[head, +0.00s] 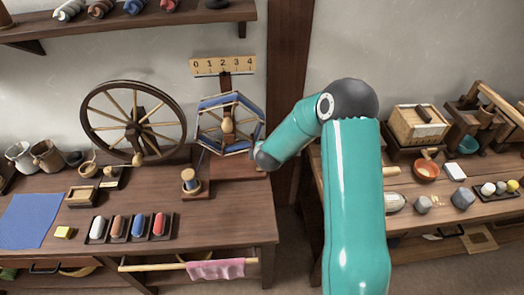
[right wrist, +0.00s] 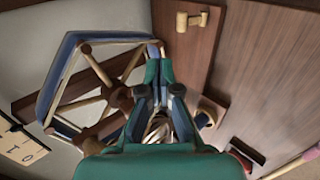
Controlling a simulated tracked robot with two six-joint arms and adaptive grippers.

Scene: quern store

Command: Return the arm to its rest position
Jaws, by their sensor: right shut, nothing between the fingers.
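My right arm (head: 352,200) rises from the bottom of the head view, bends at a dark elbow and reaches left toward the reel with blue yarn (head: 230,124). Its wrist end is by the reel's right edge; the fingers are hardly visible there. In the right wrist view my right gripper (right wrist: 160,72) is shut with nothing held. It lies in front of the reel, which also shows there (right wrist: 95,85) with its wooden spokes and blue yarn. Whether it touches the reel I cannot tell. My left gripper is not in view.
The left bench (head: 225,225) carries a spinning wheel (head: 134,122), a spool (head: 190,180), several coloured rolls and a blue cloth (head: 28,220). A numbered board (head: 222,65) is above the reel. The right bench holds a wooden crate (head: 418,128) and an orange bowl (head: 426,170).

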